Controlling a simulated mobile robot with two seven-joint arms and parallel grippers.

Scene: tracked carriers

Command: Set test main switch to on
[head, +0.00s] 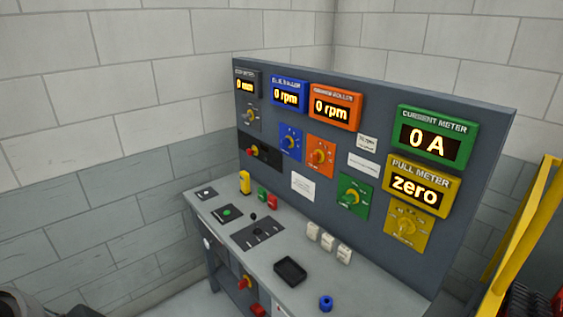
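A grey test console (470,180) with an upright panel and a desk stands against the wall. I cannot read which of these is labelled test main switch. The current meter (436,138) shows 0 A, the pull meter (417,186) shows zero, and both roller displays show 0 rpm. Neither of my grippers is in view.
On the desk are a black tray (290,271), a blue ring-like object (326,303), several white blocks (328,240) and a small joystick plate (257,232). A yellow frame (525,230) stands at the right. Dark shapes at the lower left are unclear.

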